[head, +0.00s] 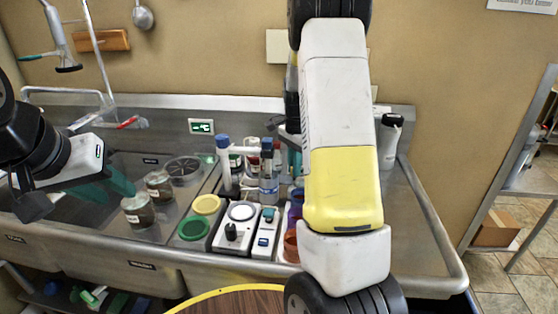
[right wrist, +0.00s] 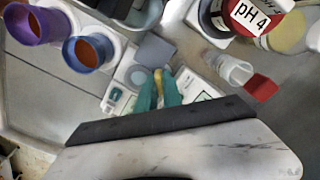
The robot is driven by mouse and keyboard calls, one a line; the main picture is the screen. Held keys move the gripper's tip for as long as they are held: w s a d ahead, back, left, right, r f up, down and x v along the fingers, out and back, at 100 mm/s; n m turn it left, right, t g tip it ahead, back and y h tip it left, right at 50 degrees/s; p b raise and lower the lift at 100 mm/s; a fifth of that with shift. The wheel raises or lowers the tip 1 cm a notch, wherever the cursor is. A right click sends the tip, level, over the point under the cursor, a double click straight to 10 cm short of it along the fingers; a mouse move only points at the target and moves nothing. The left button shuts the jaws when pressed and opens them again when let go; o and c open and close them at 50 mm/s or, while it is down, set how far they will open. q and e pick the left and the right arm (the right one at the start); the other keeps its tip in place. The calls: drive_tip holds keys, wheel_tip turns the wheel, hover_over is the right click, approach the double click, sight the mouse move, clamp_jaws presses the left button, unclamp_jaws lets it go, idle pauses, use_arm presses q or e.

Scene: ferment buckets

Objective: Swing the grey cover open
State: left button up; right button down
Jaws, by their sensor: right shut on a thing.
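The grey cover (right wrist: 155,50) shows in the right wrist view as a flat grey-blue square on a white device, just beyond my right gripper. My right gripper (right wrist: 160,92) has teal fingers closed on a small tan piece (right wrist: 158,78) at the cover's near edge. Whether this piece belongs to the cover is not clear. In the head view my right arm hides most of this spot, and the cover cannot be made out. My left gripper (head: 118,182) is over the sink area at the left, beside the jars, with its teal fingers partly hidden.
Several bottles and tubes (head: 268,160) crowd the back of the steel counter. A white device with a dark knob (head: 232,232) and a meter (head: 267,228) stand in front. Two jars (head: 137,210) stand at the left. A pH 4 bottle (right wrist: 245,15) and a purple cup (right wrist: 45,22) flank the cover.

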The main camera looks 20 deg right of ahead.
drive_tip(key=shift+w, duration=0.1)
drive_tip(key=c, duration=1.5)
unclamp_jaws()
wheel_tip(320, 180, up, 8)
drive_tip(key=shift+f, duration=0.1)
